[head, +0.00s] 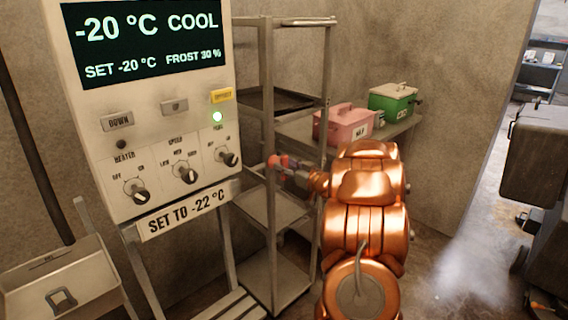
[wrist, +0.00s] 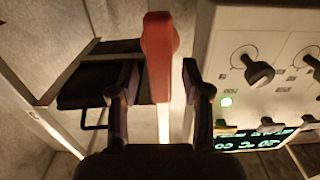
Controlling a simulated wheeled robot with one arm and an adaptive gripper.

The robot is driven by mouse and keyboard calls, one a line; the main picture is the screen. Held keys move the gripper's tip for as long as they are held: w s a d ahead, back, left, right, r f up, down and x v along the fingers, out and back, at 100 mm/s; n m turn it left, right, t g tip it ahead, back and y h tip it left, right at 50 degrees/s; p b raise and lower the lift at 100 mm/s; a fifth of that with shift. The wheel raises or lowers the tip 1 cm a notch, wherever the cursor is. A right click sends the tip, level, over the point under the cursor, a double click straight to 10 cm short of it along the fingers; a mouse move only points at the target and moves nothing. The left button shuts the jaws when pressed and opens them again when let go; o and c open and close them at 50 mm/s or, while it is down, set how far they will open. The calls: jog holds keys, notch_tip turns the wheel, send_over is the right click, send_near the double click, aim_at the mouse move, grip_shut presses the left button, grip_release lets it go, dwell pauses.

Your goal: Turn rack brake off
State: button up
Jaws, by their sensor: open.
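The red brake lever (wrist: 159,55) stands upright between the two fingers of my gripper (wrist: 162,72) in the wrist view, with a gap on each side. My gripper is open around it, and no finger clearly touches it. In the head view, the red end of the lever (head: 273,160) shows at the front post of the metal rack (head: 269,215). There, my gripper (head: 292,172) is small and partly hidden by my copper-coloured arm. The lever's pivot is not clear.
A control panel (head: 102,185) with knobs stands close left of the rack. A dark tray (head: 262,100) lies on a rack shelf. A pink box (head: 340,128) and a green box (head: 388,104) stand behind. Open floor (head: 455,255) lies at right.

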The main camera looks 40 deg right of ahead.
jog(key=shift+w, duration=0.45)
grip_shut()
